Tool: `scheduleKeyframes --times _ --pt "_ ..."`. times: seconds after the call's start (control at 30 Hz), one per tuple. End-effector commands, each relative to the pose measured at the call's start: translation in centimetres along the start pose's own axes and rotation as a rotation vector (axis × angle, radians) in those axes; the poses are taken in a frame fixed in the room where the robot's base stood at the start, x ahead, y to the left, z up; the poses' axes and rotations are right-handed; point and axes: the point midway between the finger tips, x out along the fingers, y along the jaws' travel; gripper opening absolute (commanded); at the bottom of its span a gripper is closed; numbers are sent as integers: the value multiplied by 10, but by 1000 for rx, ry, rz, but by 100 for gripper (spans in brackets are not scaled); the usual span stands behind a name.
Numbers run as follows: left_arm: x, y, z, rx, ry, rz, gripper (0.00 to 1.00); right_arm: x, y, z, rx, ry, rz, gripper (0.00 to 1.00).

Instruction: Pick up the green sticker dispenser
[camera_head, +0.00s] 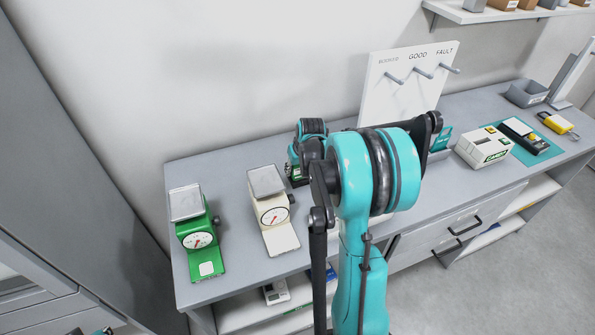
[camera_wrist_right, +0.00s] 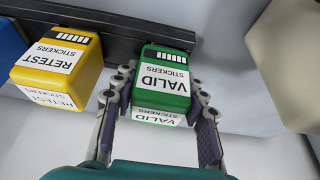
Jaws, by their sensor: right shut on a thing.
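The green sticker dispenser (camera_wrist_right: 163,75), labelled VALID STICKERS, stands at a dark rail (camera_wrist_right: 115,33) in the right wrist view. My right gripper (camera_wrist_right: 163,84) has one finger on each side of it and is shut on it. Whether the dispenser is clear of the surface, I cannot tell. In the head view, my right arm blocks much of the area and the wrist shows behind it near the back of the table. My left gripper is not in view.
A yellow RETEST dispenser (camera_wrist_right: 58,65) stands close on the left. On the table (camera_head: 225,265) are a green scale (camera_head: 200,240) and a cream scale (camera_head: 275,215). A pegboard (camera_head: 375,85) stands at the back. A white box (camera_head: 482,148) and grey bin (camera_head: 527,93) are to the right.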

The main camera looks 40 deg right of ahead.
Motion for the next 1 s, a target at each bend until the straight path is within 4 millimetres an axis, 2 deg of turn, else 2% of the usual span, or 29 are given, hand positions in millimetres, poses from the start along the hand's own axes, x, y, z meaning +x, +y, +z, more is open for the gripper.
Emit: scheduleKeyframes --times 0.17,0.5,0.63,0.8,1.0 --pt "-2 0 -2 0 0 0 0 -6 0 -2 0 0 0 8" --pt "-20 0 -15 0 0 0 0 -68 0 -28 0 0 0 8" --pt "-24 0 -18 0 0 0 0 -84 0 -35 0 0 0 8" --pt "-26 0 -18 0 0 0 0 -93 0 -38 0 0 0 8" --pt "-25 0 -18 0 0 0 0 -93 0 -38 0 0 0 8"
